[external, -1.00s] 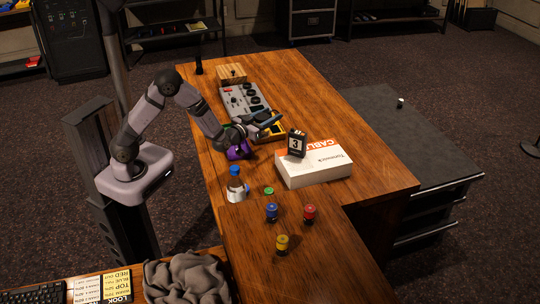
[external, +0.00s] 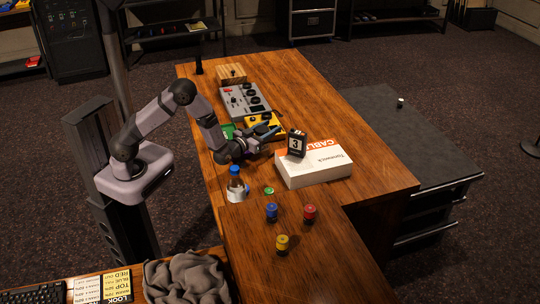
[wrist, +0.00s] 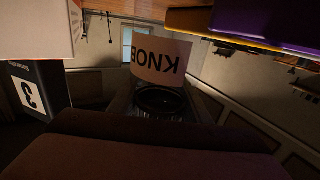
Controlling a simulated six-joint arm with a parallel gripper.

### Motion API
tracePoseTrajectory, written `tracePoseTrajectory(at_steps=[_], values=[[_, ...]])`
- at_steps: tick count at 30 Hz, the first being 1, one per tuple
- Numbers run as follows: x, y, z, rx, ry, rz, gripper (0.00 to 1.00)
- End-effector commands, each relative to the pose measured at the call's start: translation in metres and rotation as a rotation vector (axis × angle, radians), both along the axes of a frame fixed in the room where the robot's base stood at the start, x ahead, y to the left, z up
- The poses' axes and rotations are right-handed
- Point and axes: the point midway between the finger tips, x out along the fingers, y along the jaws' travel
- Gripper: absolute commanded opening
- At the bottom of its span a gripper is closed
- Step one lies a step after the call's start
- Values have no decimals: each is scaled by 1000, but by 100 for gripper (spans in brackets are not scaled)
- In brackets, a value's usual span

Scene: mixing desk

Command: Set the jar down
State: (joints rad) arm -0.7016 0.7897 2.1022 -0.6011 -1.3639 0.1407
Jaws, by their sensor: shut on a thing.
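The jar (wrist: 158,62), with a pale label reading KNOB, shows in the wrist view beyond my dark fingers; its round dark top is visible. The wrist picture is upside down, and by the label the jar looks upright. My gripper (external: 268,132) is shut on the jar, low over the desk, left of the white box and close to the yellow box. In the external view the jar cannot be made out clearly behind the gripper. Whether its base touches the desk cannot be told.
The yellow box (external: 259,120) and grey mixer (external: 243,100) lie behind my gripper. A white box (external: 315,167) bearing a black "3" block (external: 296,143) stands to the right. A clear bottle (external: 236,187) and several small coloured pots stand in front. The desk's far right is bare.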

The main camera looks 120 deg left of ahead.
Motion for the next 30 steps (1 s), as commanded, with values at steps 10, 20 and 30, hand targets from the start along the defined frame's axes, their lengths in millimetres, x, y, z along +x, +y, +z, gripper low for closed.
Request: tracePoseTrajectory(at_steps=[10,20,30], values=[[0,0,-2,0,0,0,63],[0,0,-2,0,0,0,63],[-7,-29,-2,-2,2,-4,63]])
